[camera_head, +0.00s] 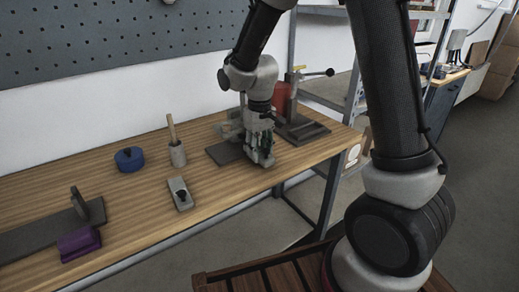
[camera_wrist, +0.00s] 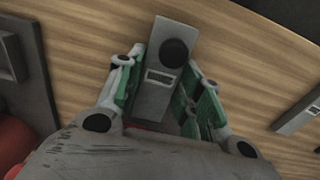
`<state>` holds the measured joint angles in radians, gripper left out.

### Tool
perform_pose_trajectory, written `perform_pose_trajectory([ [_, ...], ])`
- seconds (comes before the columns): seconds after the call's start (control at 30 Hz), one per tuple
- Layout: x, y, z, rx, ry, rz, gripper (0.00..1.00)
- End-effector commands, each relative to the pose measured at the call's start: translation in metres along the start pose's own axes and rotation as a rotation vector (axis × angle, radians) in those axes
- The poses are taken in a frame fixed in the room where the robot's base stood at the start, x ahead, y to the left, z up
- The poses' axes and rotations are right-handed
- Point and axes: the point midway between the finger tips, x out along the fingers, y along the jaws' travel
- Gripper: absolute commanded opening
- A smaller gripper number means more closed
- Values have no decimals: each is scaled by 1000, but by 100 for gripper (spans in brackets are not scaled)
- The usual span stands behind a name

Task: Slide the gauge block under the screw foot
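A grey block with a round black knob and a small pale window (camera_wrist: 157,98) lies between the fingers of my gripper (camera_wrist: 160,88) in the wrist view. It looks like the gauge block. In the head view my gripper (camera_head: 260,158) is low over the front right of the wooden table, and the held block is mostly hidden there. A grey fixture (camera_head: 229,128) on a dark plate (camera_head: 223,153) stands just behind and left of my gripper. I cannot make out the screw foot.
A red-bodied press (camera_head: 282,97) on a dark base stands right of my gripper. Another grey block with a black knob (camera_head: 180,197), a pestle-like cup (camera_head: 177,154), a blue round piece (camera_head: 129,159) and a purple block (camera_head: 78,243) stand leftward. The table's front edge is close.

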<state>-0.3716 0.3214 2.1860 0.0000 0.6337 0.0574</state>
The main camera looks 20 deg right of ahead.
Motion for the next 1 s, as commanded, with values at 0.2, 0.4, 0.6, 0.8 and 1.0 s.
perform_pose_trajectory([
  [0.2, 0, 0, 0, 0, 0, 0, 60],
  [0.4, 0, 0, 0, 0, 0, 0, 60],
  [0.6, -2, 0, 9, 0, 0, 0, 60],
  [0.8, -4, 0, 40, 0, 1, 0, 60],
  [1.0, -32, 0, 54, 0, 6, 0, 60],
])
